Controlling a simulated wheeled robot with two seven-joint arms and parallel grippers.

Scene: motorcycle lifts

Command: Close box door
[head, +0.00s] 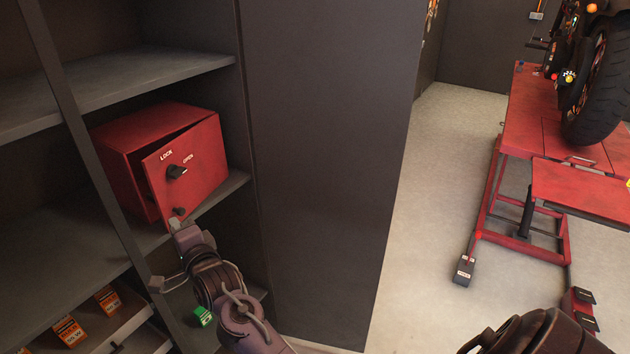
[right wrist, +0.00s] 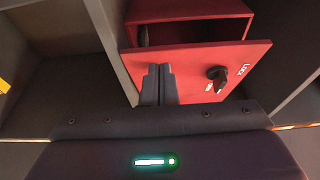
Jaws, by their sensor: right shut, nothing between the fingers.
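The red metal box (head: 125,137) sits on a grey shelf at the left in the head view; its body also shows in the right wrist view (right wrist: 200,30). Its red door (head: 205,175) stands ajar, with its left edge out from the body and a dark gap along the top. The door carries LOCK and OPEN labels and a black knob (head: 177,171). My right gripper (head: 178,227) is at the door's lower left corner. In the right wrist view its fingers (right wrist: 158,85) are together and empty in front of the door (right wrist: 195,62); I cannot tell whether they touch it. My left gripper is not in view.
A grey shelf upright (head: 90,130) stands left of the box, and a wide dark panel (head: 325,150) right of it. Small orange boxes (head: 70,331) and a green box (head: 203,316) are lower down. A red motorcycle lift (head: 520,130) stands far right beyond open floor.

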